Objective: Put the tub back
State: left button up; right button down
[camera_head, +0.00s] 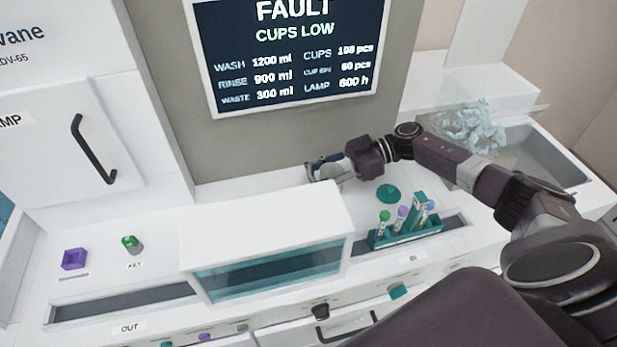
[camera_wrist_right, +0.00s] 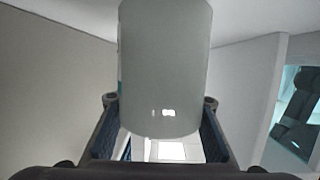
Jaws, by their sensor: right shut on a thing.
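My right gripper (camera_head: 322,168) reaches in from the right, behind the white hood (camera_head: 265,225) and in front of the grey panel. It is shut on the tub, and the two fingers (camera_wrist_right: 163,115) stand on either side of it in the right wrist view. My left gripper is not in view.
A teal rack (camera_head: 405,234) with several capped tubes stands right of the hood, with a teal round piece (camera_head: 388,193) behind it. A clear bin (camera_head: 470,135) of pale pieces and a grey sink (camera_head: 550,155) are far right. The screen (camera_head: 290,50) reads "FAULT CUPS LOW".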

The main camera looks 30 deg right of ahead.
aim_at(330, 170)
jog(key=shift+f, duration=0.15)
jog(key=c, duration=1.3)
grip_release()
jog(key=shift+f, duration=0.1)
jog(key=shift+r, duration=0.2)
jog(key=b+v, duration=0.1)
jog(key=v, duration=0.6)
jog(key=shift+f, duration=0.2)
jog(key=shift+s+d+r, duration=0.1)
jog(key=shift+d+r, duration=0.05)
jog(key=shift+d, duration=0.1)
jog(key=shift+r, duration=0.1)
